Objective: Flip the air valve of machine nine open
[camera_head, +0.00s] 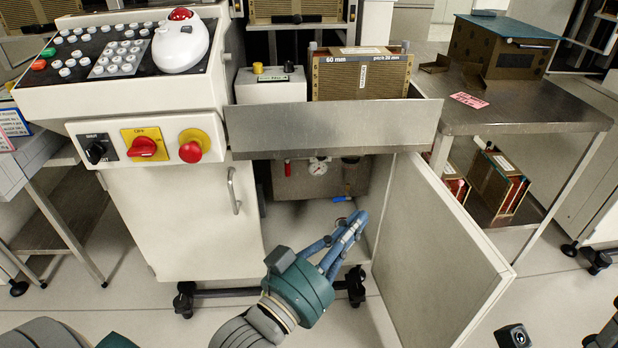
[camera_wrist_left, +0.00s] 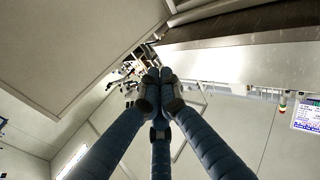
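Under the machine's grey metal shelf, the open cabinet bay shows a grey air unit (camera_head: 325,180). It carries a round pressure gauge (camera_head: 318,167), a red lever (camera_head: 287,168) hanging down at its left, and a small blue handle (camera_head: 341,199) at its lower right. I cannot tell from the picture which one is the air valve. My left gripper (camera_head: 358,217) is just below and right of the blue handle, its blue fingers together and nothing visible between them. In the left wrist view its fingertips (camera_wrist_left: 158,75) also meet. No right gripper fingers show.
The open cabinet door (camera_head: 440,255) stands right of my left gripper. The closed white cabinet front (camera_head: 185,220) is on the left. The metal shelf (camera_head: 330,125) overhangs the bay. A steel side table (camera_head: 530,110) stands at the right.

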